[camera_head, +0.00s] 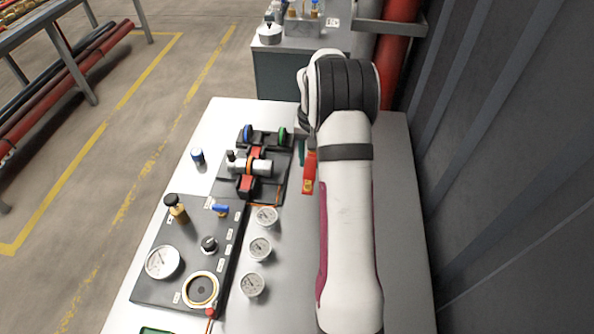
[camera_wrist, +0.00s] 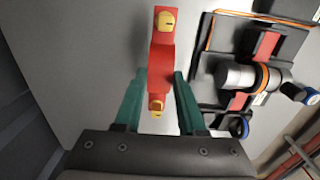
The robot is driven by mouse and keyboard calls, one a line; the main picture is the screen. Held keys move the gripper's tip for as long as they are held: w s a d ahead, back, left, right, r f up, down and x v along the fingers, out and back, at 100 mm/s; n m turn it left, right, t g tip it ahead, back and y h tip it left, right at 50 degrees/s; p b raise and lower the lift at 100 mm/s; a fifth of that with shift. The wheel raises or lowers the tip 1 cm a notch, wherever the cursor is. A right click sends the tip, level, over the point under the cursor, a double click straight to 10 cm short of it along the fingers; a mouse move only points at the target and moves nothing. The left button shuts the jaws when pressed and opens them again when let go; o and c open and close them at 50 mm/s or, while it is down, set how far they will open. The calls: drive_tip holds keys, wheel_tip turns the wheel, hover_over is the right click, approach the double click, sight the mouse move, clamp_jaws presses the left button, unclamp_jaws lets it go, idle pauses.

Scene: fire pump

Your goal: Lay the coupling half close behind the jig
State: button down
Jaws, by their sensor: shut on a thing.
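In the head view my gripper (camera_head: 304,152) is mostly hidden by my arm, with a bit of green finger showing. The jig (camera_head: 279,178) is a dark plate left of the held piece, carrying a grey pipe with an orange ring and red blocks. The jig (camera_wrist: 208,62) shows at the right of the wrist view.
A blue wheel (camera_head: 248,134) and a green wheel (camera_head: 282,133) stand at the jig's far edge. Several loose gauges (camera_head: 260,248) lie nearer, beside a dark panel (camera_head: 150,287). A small blue-capped item (camera_head: 197,156) stands left. The white table (camera_head: 225,120) is bare beyond the jig.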

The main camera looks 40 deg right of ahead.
drive_tip(key=w, duration=0.1)
drive_tip(key=w+a+f, duration=0.1)
drive_tip(key=w+f, duration=0.1)
drive_tip(key=shift+a, duration=0.3)
drive_tip(key=shift+w+f, duration=0.2)
drive_tip(key=shift+f, duration=1.9)
drive_tip(key=shift+f, duration=0.1)
drive_tip(key=shift+c, duration=2.4)
unclamp_jaws()
wheel_tip(320, 180, up, 12)
drive_tip(key=s+a+r+n, duration=0.1)
drive_tip(key=s+a+r, duration=0.3)
drive_tip(key=a+r, duration=0.5)
drive_tip(key=s+a+r+n+y, duration=0.1)
drive_tip(key=s+a+r, duration=0.1)
drive_tip(key=s+a, duration=1.15)
drive_tip(key=s+a+f, duration=0.1)
drive_tip(key=s+a, duration=0.2)
drive_tip(key=s, duration=0.2)
drive_tip(key=s+a+f+n, duration=0.1)
drive_tip(key=s+a+f, duration=0.1)
drive_tip(key=s, duration=0.4)
drive_tip(key=shift+s+a+f+y, duration=0.25)
drive_tip(key=shift+a+y, duration=0.15)
drive_tip(key=shift+a, duration=0.35)
